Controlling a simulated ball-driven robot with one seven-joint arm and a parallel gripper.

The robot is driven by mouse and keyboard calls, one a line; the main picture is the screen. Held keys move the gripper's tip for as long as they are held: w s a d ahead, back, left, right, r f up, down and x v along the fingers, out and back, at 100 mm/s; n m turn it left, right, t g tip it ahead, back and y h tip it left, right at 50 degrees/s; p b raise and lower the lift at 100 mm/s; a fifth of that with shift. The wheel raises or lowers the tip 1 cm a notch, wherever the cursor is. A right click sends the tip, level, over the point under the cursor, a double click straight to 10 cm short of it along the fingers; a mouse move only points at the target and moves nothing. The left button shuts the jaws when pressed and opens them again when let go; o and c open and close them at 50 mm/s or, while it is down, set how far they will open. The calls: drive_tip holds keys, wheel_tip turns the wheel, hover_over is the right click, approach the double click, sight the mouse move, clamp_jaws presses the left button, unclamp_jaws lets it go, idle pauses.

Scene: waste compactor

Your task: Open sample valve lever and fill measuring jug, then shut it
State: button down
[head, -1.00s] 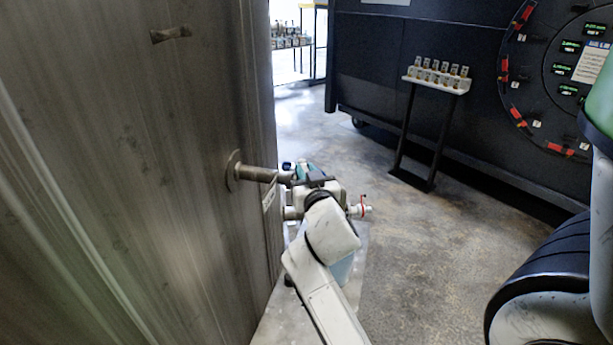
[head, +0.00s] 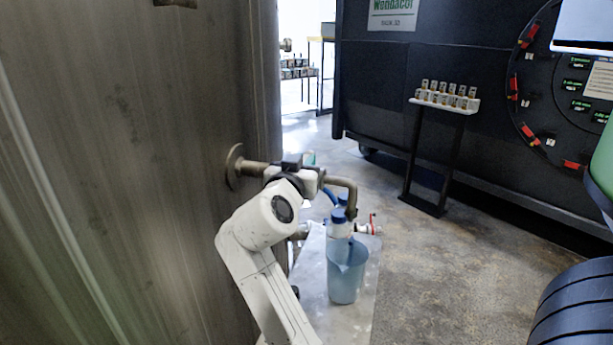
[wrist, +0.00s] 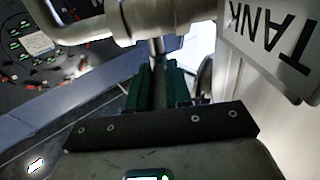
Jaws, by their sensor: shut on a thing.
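In the wrist view my gripper (wrist: 158,88) has its green fingers shut on a thin metal lever (wrist: 157,50), just below a thick pale pipe (wrist: 85,28). In the head view my wrist hides most of the gripper and the lever. A pipe (head: 250,168) comes out of the metal tank wall at left and ends in a downward-bent spout (head: 350,192). The blue translucent measuring jug (head: 345,285) stands upright on a pale platform below and near the spout. I cannot tell whether liquid flows or how full the jug is.
Behind the jug stands a blue-capped bottle (head: 338,229). A small red-handled tap (head: 370,229) is beside it. A TANK sign (wrist: 275,40) hangs close to my gripper. A vial stand (head: 445,102) is further back. Open floor lies to the right.

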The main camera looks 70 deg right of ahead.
drive_tip(key=shift+w+m+g+b, duration=0.15)
drive_tip(key=shift+m+g+b, duration=0.15)
drive_tip(key=shift+g, duration=0.1)
drive_tip(key=c, duration=1)
unclamp_jaws()
drive_tip(key=shift+c, duration=0.2)
drive_tip(key=a+b, duration=0.1)
drive_tip(key=a, duration=0.9)
drive_tip(key=shift+s+a, duration=0.25)
drive_tip(key=shift+a, duration=0.15)
